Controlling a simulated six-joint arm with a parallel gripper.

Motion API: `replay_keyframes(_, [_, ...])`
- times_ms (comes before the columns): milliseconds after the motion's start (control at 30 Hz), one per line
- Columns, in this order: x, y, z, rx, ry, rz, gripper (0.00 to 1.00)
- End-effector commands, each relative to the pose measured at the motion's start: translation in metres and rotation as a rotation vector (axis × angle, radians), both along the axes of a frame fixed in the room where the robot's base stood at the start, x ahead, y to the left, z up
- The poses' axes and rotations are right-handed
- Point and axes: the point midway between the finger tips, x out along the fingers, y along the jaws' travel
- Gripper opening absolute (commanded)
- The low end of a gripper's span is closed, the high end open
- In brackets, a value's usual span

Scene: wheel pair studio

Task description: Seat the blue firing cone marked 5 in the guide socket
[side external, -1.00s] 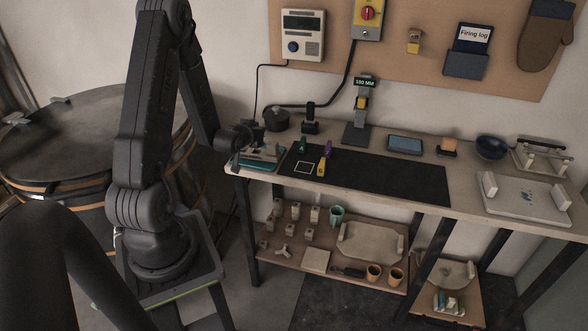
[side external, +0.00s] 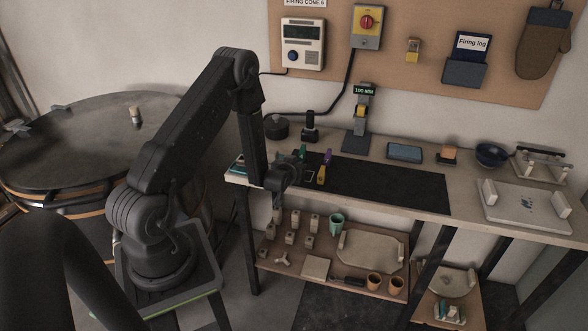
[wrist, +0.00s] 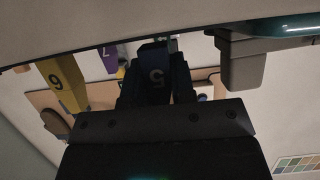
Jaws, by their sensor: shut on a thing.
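My gripper (side external: 286,178) is over the left end of the black mat (side external: 390,186) in the side view. In the wrist view my gripper (wrist: 157,72) is shut on a dark blue cone (wrist: 153,56) marked 5. A yellow cone (wrist: 64,84) marked 6 and a purple cone (wrist: 106,57) marked 7 are left of it. The yellow cone (side external: 321,175), purple cone (side external: 327,157) and a green cone (side external: 303,152) stand close to my gripper in the side view. The held cone is hard to make out there. I cannot identify the guide socket.
A grey stand (side external: 360,125) with a lit display is at the bench's back. A tablet (side external: 405,152), orange block (side external: 449,153) and blue bowl (side external: 491,154) lie to the right. The mat's right part is clear. A dark bracket-like thing (wrist: 262,52) is at right in the wrist view.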

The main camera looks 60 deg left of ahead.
Motion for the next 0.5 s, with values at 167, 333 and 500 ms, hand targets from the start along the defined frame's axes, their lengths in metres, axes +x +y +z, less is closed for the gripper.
replay_keyframes(167, [-0.0001, 0.0003, -0.0062, 0.0, -0.001, 0.0, 0.0])
replay_keyframes(333, [-0.0003, 0.0003, -0.0063, -0.001, -0.001, 0.0, 0.0])
replay_keyframes(500, [-0.0003, 0.0003, -0.0107, 0.0, 0.0, 0.0, 0.24])
